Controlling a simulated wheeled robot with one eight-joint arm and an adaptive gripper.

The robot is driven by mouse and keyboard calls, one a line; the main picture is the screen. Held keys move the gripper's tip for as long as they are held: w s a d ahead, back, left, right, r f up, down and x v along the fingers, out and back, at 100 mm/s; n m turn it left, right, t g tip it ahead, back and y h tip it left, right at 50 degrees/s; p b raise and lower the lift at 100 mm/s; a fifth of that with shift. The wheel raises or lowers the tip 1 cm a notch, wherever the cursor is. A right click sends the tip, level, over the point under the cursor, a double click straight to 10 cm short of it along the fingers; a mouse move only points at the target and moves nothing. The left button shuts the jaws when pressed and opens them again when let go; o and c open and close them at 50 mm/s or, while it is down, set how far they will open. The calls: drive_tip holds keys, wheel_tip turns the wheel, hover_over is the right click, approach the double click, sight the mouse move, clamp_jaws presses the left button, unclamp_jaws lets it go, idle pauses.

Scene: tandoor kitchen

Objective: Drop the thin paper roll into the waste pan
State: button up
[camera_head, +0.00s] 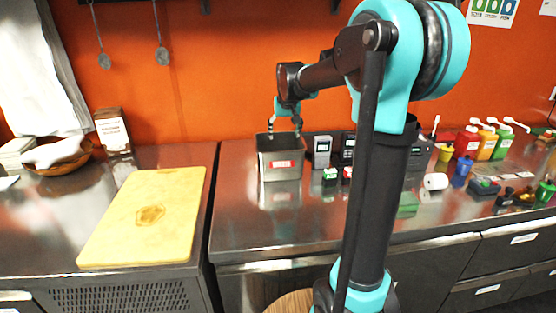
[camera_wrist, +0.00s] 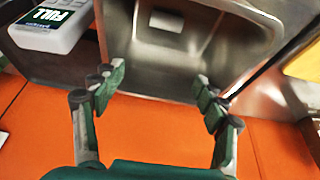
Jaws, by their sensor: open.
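The waste pan (camera_head: 266,163) is a grey metal box with a red label on its front, standing on the steel counter. My gripper (camera_head: 285,128) is just above the pan's opening, pointing down. In the wrist view my gripper (camera_wrist: 158,90) is open, with nothing between its fingers, and the pan's steel interior (camera_wrist: 205,45) lies below. A small pale rectangular patch (camera_wrist: 166,20) shows inside the pan; I cannot tell what it is. A short white roll (camera_head: 435,181) lies on the counter to the right, behind my arm; I cannot tell whether it is the thin paper roll.
A yellow cutting board (camera_head: 145,215) lies to the left. Coloured sauce bottles (camera_head: 485,142) crowd the right. The orange wall is close behind.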

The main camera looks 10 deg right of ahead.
drive_tip(key=v, duration=1.2)
drive_tip(key=shift+s, duration=0.1)
